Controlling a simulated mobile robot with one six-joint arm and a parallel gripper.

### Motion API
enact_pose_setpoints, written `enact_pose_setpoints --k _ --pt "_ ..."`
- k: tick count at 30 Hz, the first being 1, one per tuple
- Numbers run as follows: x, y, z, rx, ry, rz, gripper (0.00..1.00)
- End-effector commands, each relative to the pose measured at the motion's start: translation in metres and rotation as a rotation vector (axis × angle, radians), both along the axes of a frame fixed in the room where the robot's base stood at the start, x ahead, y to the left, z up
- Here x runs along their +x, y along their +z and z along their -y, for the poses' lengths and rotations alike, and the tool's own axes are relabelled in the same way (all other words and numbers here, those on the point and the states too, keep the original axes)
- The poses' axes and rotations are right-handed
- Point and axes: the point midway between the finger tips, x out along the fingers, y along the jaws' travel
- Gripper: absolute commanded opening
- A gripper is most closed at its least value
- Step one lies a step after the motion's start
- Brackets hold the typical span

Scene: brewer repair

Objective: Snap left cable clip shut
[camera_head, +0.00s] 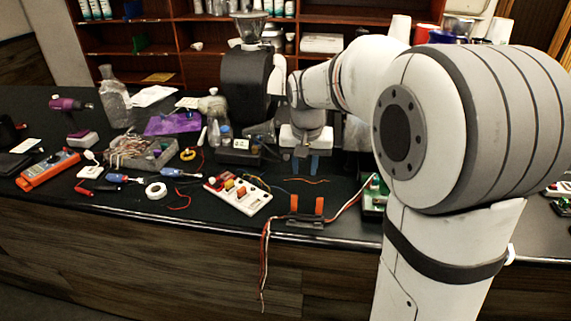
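A dark clip base (304,221) with two orange cable clips lies near the front edge of the counter. The left cable clip (294,203) and the right cable clip (319,206) both stand up from the base. Red and white wires (343,207) run from a green board to the base, and their loose ends (265,245) hang over the front edge. My gripper (305,165) points down behind and above the clips, apart from them. Its two blue fingertips show a gap with nothing seen between them. The view is too small to show the clips' latches.
A white board with coloured knobs (238,194) lies left of the clips. A green circuit board (374,197) is to the right, partly behind my arm. A black brewer (245,82) stands behind. Tools, tape and a parts tray (165,160) crowd the left.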

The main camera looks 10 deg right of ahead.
Motion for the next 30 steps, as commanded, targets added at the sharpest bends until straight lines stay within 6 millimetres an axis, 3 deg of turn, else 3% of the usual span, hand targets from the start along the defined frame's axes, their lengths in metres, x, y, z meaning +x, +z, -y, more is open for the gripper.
enact_pose_setpoints --k 3,9,23,30 --pt "0.031 -0.002 -0.003 0.0 -0.032 -0.008 0.18" --pt "0.058 -0.007 -0.005 -0.001 -0.066 -0.013 0.02" --pt "0.061 -0.01 -0.005 0.0 -0.071 -0.014 0.0" --pt "0.065 -0.038 -0.004 0.0 -0.071 -0.018 0.0"
